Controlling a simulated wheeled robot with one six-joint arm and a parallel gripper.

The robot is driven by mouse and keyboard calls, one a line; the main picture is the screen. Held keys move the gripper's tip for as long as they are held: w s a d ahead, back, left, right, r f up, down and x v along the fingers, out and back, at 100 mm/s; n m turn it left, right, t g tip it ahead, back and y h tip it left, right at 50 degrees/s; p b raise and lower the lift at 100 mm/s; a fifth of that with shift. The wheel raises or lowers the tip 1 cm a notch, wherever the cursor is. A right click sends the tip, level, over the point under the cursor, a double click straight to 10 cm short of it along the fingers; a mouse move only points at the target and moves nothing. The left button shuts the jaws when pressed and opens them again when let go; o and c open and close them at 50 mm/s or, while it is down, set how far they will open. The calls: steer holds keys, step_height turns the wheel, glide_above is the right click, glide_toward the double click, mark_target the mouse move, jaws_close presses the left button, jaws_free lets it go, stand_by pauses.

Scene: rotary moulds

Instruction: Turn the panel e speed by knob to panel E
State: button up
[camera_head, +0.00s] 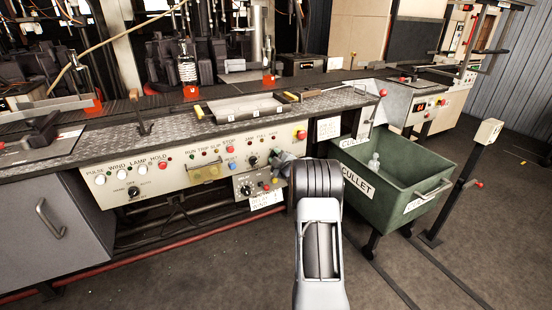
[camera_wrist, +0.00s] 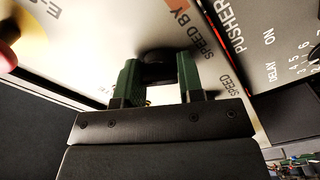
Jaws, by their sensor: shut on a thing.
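In the wrist view, the black speed by knob (camera_wrist: 158,62) sits on the pale panel (camera_wrist: 110,25), beside the printed words "SPEED BY" and "SPEED". My gripper (camera_wrist: 159,80) has its two green fingers on either side of the knob, shut on it. The knob's pointer and setting are hidden. In the head view, my gripper (camera_head: 284,160) is at the right end of the cream control panel (camera_head: 165,183), partly behind my arm. The knob cannot be made out there.
A red button (camera_head: 301,134) on a yellow base is close to my gripper. A grey pusher box (camera_head: 243,190) with a delay dial hangs just below; it also shows in the wrist view (camera_wrist: 285,45). A green cullet bin (camera_head: 400,185) stands to the right. Open floor lies in front.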

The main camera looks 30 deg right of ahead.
stand_by(0.3)
steer(key=o, duration=0.9)
steer(key=s, duration=0.4)
steer(key=s+a, duration=0.1)
steer(key=s, duration=0.4)
steer(key=s+a+p, duration=0.1)
steer(key=s, duration=0.3)
steer(key=shift+s, duration=0.35)
